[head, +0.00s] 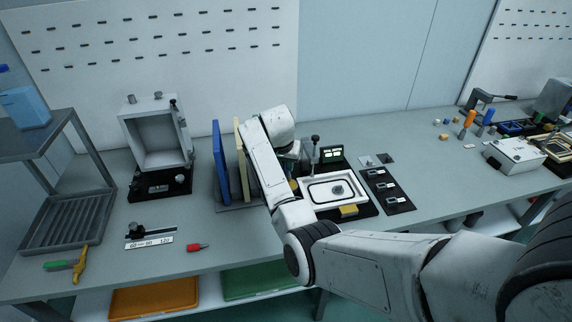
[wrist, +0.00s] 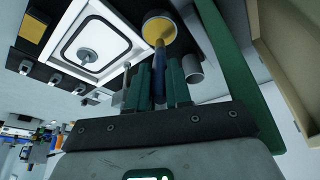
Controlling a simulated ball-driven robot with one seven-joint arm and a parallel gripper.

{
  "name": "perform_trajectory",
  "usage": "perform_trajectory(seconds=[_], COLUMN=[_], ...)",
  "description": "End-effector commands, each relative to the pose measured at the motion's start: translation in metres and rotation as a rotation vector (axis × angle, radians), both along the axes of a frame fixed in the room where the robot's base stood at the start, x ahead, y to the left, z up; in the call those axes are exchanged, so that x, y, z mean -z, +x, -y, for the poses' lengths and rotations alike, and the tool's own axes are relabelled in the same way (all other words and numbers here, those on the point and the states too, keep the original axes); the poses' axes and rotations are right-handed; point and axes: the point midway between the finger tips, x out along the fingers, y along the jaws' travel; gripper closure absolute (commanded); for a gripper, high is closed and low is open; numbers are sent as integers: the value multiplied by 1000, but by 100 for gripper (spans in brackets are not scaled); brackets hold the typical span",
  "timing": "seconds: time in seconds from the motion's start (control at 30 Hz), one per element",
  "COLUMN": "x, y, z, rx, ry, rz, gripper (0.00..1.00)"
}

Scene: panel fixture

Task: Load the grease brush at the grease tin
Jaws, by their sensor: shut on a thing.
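The round grease tin (wrist: 158,28) shows yellow inside at the top of the wrist view. In the head view a small yellowish part of the tin (head: 294,185) peeks out beside my arm. My gripper (wrist: 159,72) has its green fingers shut on the blue handle of the grease brush (wrist: 160,62). The brush's far end overlaps the tin's yellow middle in the wrist view. I cannot tell whether it touches the grease. In the head view my arm hides the brush and most of my gripper.
A white tray (head: 311,202) with a dark oval ring stands right beside the tin. A yellow block (head: 348,211) lies in front. Upright blue (head: 221,160) and cream panels stand left of my arm. A grey cylinder (wrist: 192,68) stands near my fingers. The front bench is mostly clear.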

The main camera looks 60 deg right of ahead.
Motion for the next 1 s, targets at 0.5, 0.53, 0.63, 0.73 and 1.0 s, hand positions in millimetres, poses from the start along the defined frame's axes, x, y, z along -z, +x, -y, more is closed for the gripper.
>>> perform_trajectory(seconds=[0.5,0.53,0.63,0.73,1.0], x=[-40,-42,-48,-50,-49], y=[1,1,0,0,0], z=[0,0,0,0,0], rx=[0,0,0,0,0], ry=[-2,-3,-2,-1,-2], rz=[1,2,1,0,0], gripper=[100,100,100,100,100])
